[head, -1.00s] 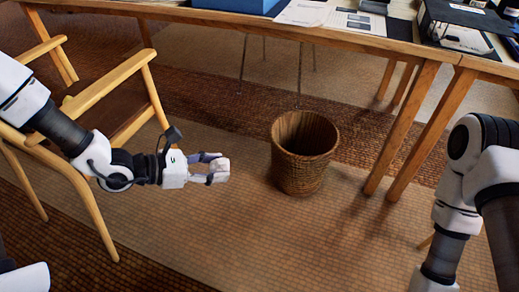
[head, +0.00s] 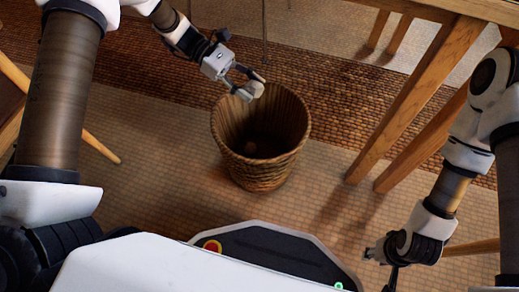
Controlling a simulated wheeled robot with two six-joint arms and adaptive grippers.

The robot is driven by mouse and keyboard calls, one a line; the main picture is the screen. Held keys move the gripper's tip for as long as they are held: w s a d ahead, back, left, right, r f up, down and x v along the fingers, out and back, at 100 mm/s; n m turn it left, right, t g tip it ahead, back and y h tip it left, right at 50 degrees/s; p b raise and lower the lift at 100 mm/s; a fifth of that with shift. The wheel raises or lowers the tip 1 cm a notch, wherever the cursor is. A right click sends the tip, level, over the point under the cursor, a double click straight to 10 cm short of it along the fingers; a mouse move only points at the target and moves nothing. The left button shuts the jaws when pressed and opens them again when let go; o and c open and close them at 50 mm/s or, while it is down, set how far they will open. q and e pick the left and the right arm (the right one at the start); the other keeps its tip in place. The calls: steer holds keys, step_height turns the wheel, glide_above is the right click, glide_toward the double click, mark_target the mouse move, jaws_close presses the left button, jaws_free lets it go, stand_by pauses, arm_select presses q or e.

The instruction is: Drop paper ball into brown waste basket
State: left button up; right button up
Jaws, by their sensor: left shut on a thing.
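The brown woven waste basket (head: 262,172) stands upright on the mat in the middle of the head view, its open top facing me. My left gripper (head: 250,86) is at the basket's far rim, near its upper middle in the picture. It is shut on a small whitish paper ball (head: 256,90), partly hidden by the fingers. The ball overlaps the far rim in the picture; its height above the basket is hard to judge. The basket's inside is dark, with a small brownish shape low down that I cannot make out. My right arm hangs at the lower right; its fingertips are not clearly shown.
A wooden table (head: 412,95) with slanted legs stands to the right of the basket. Part of a wooden chair (head: 92,140) shows at the left edge. The woven mat (head: 160,190) around the basket is clear.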

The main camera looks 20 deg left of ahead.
arm_select(q)
step_height(320, 180, down, 6)
steer(key=b, duration=0.5)
steer(key=shift+r, duration=0.1)
steer(key=o, duration=0.8)
steer(key=v, duration=1.2)
